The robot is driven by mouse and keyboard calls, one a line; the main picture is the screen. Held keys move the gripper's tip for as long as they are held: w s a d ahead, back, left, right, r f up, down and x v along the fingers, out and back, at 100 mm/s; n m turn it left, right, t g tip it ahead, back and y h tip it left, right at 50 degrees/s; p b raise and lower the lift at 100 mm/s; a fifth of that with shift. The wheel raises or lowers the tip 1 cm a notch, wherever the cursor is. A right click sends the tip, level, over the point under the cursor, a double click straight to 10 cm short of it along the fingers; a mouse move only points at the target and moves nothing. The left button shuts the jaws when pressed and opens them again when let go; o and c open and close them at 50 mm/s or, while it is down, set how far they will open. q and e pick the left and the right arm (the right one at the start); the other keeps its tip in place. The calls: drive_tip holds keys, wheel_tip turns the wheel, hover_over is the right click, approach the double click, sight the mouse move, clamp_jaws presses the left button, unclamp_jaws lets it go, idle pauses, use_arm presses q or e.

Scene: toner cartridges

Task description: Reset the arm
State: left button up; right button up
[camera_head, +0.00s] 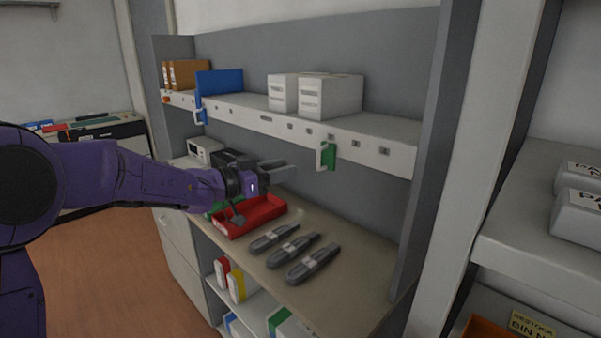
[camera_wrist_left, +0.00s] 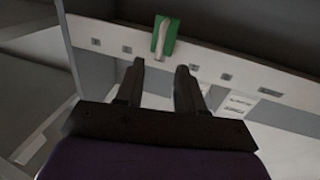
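My left arm (camera_head: 150,182) is purple and comes in from the left in the head view, stretched out over the counter. My left gripper (camera_head: 282,169) is above the counter, below the upper shelf, past the red tray. In the left wrist view the two dark fingers of the left gripper (camera_wrist_left: 160,82) stand apart with nothing between them. A green and white hanging piece (camera_wrist_left: 165,36) on the shelf edge shows beyond the fingertips; it also shows in the head view (camera_head: 328,156). My right gripper is not in view.
Several dark toner cartridges (camera_head: 290,250) lie on the counter (camera_head: 345,285), right of the red tray (camera_head: 262,226). The upper shelf (camera_head: 380,128) holds white boxes (camera_head: 335,97) and a blue binder (camera_head: 220,82). A grey upright (camera_head: 440,170) stands right of the counter.

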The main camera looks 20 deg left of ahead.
use_arm(q)
drive_tip(key=shift+v, duration=0.9)
drive_tip(key=s+a+f+n+g+y+b, duration=0.1)
drive_tip(key=s+f+n+y, duration=0.3)
drive_tip(key=f, duration=0.8)
drive_tip(key=s+a+f+n+g+y, duration=0.1)
drive_tip(key=s+f+n+y, duration=0.3)
drive_tip(key=f, duration=0.9)
drive_tip(key=s+a+f+n+g+y+b, duration=0.1)
drive_tip(key=s+f+n+y, duration=0.3)
drive_tip(key=f, duration=0.8)
drive_tip(key=s+f+g, duration=0.2)
drive_tip(key=s+f, duration=0.4)
drive_tip(key=s, duration=0.3)
drive_tip(key=s+f+n+g+y+b, duration=0.1)
drive_tip(key=s+f+g, duration=0.2)
drive_tip(key=s+f, duration=0.4)
drive_tip(key=s+f+g+y+b, duration=0.1)
drive_tip(key=s+f+g, duration=0.2)
drive_tip(key=s, duration=0.9)
wheel_tip(320, 180, down, 4)
drive_tip(key=shift+s+d+r+n, duration=0.15)
drive_tip(key=shift+d+n, duration=0.2)
drive_tip(key=shift+n, duration=0.05)
